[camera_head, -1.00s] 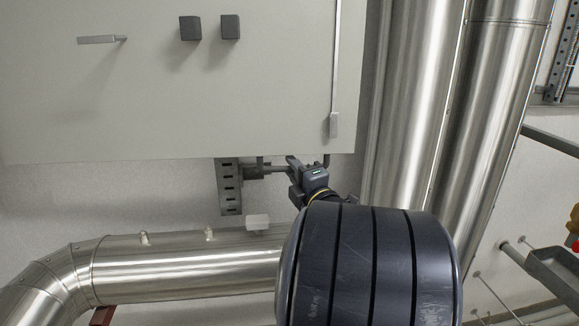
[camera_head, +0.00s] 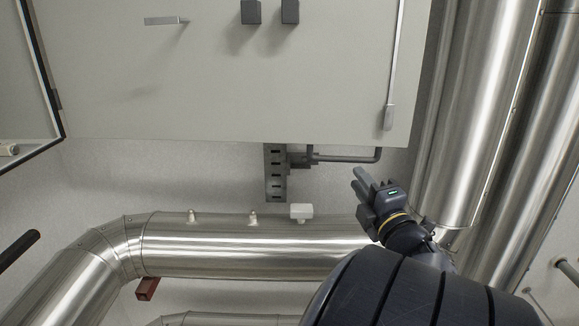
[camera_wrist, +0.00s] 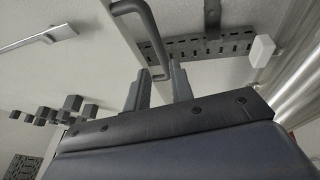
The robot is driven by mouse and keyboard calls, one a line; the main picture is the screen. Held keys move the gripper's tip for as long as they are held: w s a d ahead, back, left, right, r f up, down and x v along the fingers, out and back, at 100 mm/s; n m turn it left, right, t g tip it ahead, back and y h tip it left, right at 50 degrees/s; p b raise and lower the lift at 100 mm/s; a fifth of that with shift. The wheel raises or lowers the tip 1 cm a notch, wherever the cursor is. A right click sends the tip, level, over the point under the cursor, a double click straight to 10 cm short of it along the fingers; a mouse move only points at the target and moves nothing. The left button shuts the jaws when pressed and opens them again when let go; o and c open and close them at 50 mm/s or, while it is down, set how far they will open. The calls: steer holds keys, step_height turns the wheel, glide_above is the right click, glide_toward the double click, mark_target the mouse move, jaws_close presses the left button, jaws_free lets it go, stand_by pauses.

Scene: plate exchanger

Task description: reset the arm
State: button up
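My gripper (camera_head: 361,180) is in the head view, below the white cabinet and just right of and below a bent grey rod (camera_head: 345,158). In the wrist view its two fingers (camera_wrist: 160,76) stand apart with a gap between them, and nothing is clearly held. The rod (camera_wrist: 143,32) shows beyond the fingers, its lower end lined up with the gap. A small space separates rod and fingers in the head view.
A white cabinet (camera_head: 230,80) hangs above. A slotted bracket (camera_head: 275,175) sits under it. A shiny horizontal pipe (camera_head: 240,250) runs below, and thick vertical pipes (camera_head: 475,110) stand at right. A white block (camera_head: 301,212) is on the horizontal pipe. Bare wall shows left of the bracket.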

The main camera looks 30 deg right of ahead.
mark_target(342, 157)
steer(key=p+x, duration=0.1)
steer(key=x, duration=1)
steer(key=shift+w+d+p, duration=0.1)
steer(key=shift+w+p, duration=0.15)
steer(key=shift+p, duration=0.05)
steer(key=shift+w+d+y, duration=0.25)
steer(key=shift+w+y, duration=0.15)
steer(key=shift+a, duration=0.1)
